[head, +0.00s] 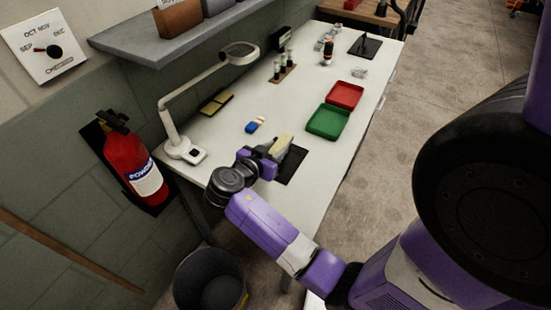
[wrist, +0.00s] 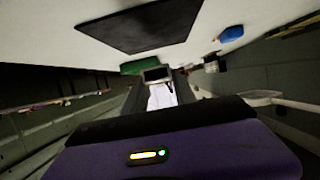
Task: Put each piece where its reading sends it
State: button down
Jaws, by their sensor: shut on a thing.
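My gripper (head: 271,153) is shut on a pale yellowish piece (head: 282,144), held above the table near a black mat (head: 294,168). In the wrist view the piece (wrist: 160,96) looks whitish between the fingers of my gripper (wrist: 158,80); no reading on it is legible. The mat (wrist: 140,25) looks bare in the wrist view. A green tray (head: 327,122) and a red tray (head: 344,95) sit farther along the table and look empty. A blue, white and orange item (head: 256,125) lies left of the trays, also visible in the wrist view (wrist: 231,34).
A magnifier lamp (head: 195,92) stands at the wall side. Dark yellow pads (head: 216,103), a rack of small dark-topped items (head: 284,70) and a black-and-orange cylinder (head: 327,53) stand behind. A grey shelf (head: 165,40) overhangs. A fire extinguisher (head: 131,160) and bin (head: 208,278) are off the table.

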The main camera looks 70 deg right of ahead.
jog(key=shift+f, duration=2.25)
jog(key=shift+f+b, duration=0.25)
jog(key=shift+b, duration=0.05)
jog(key=c, duration=1)
grip_release()
jog(key=shift+r, duration=0.1)
jog(key=shift+r+p, duration=0.1)
jog(key=shift+p, duration=0.35)
